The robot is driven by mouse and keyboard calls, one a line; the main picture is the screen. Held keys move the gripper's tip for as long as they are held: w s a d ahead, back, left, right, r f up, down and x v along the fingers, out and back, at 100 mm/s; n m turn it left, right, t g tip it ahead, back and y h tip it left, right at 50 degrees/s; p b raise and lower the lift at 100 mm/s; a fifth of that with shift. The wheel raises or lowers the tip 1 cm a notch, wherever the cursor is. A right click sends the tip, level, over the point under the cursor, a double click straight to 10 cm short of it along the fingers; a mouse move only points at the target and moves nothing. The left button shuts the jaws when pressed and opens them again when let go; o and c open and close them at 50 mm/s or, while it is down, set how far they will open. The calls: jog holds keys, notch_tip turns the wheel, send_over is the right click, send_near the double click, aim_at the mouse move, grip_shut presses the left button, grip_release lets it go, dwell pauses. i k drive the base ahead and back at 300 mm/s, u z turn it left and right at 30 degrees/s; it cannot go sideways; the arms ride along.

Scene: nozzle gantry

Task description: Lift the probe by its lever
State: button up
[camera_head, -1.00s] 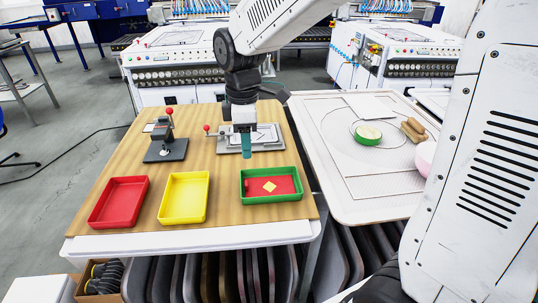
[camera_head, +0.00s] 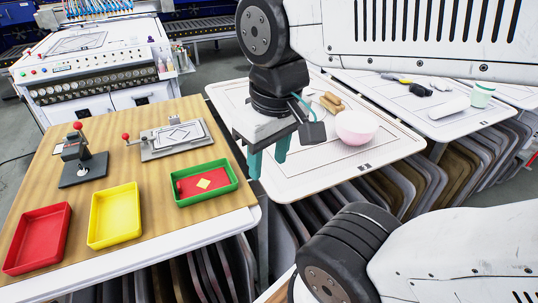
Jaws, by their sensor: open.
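Two devices with red-knobbed levers stand at the back of the wooden table. On the left is a black stand (camera_head: 85,168) with an upright lever ending in a red ball (camera_head: 77,126). Right of it is a grey flat fixture (camera_head: 178,139) with a side lever and red knob (camera_head: 125,136). I cannot tell for certain which one is the probe. My gripper (camera_head: 268,165) has teal fingers, open and empty, pointing down. It is well right of both devices, in front of the white table's left edge in the picture, touching neither lever.
A red tray (camera_head: 37,239), a yellow tray (camera_head: 115,216) and a green tray (camera_head: 205,183) holding a red piece with a yellow diamond line the wooden table's front (camera_head: 150,248). A pink bowl (camera_head: 357,127) and a brown object (camera_head: 330,103) are on the white table (camera_head: 306,182).

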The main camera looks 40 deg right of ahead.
aim_at(77, 126)
jog(key=k, duration=1.35)
jog(key=u, duration=0.8)
jog(key=i, duration=1.7)
jog(key=z, duration=0.8)
